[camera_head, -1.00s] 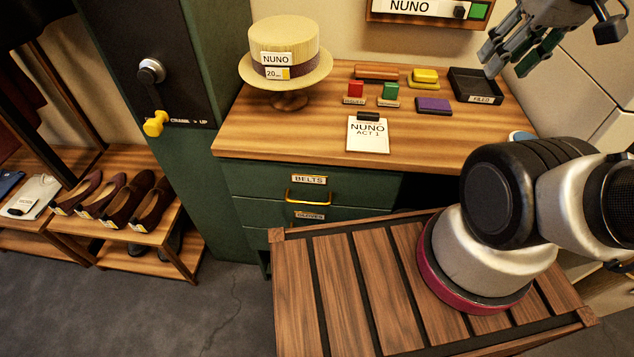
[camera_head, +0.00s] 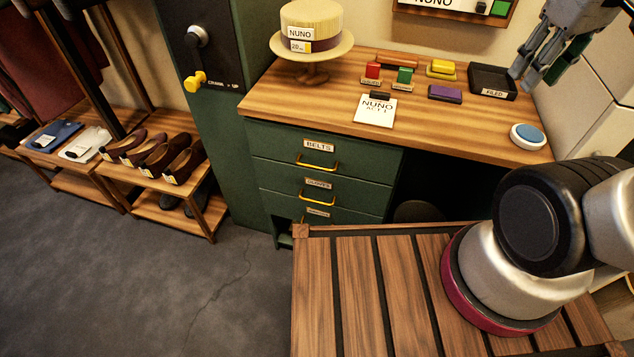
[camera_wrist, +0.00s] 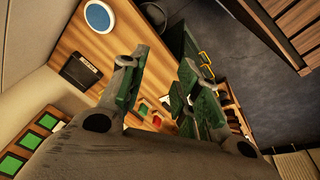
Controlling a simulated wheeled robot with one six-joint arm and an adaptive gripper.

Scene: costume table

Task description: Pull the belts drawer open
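The belts drawer (camera_head: 298,150) is the top one in the green chest under the wooden table. Its front is flush with the chest, so it is shut. It bears a BELTS label (camera_head: 318,145) and a yellow bar handle (camera_head: 317,162). My gripper (camera_head: 524,80) is raised at the upper right, above the table's right end and well away from the drawer. In the wrist view my gripper (camera_wrist: 156,90) has its two fingers apart with nothing between them. Yellow handles (camera_wrist: 205,58) of the chest show beyond the fingers there.
Two more drawers sit below, one with a gloves label (camera_head: 318,184). The tabletop (camera_head: 440,128) carries a hat (camera_head: 310,28) on a stand, stamps, a note card (camera_head: 375,110), a black tray (camera_head: 493,82) and a blue button (camera_head: 527,136). My slatted base top stands before the chest. Floor (camera_head: 180,280) at left is clear.

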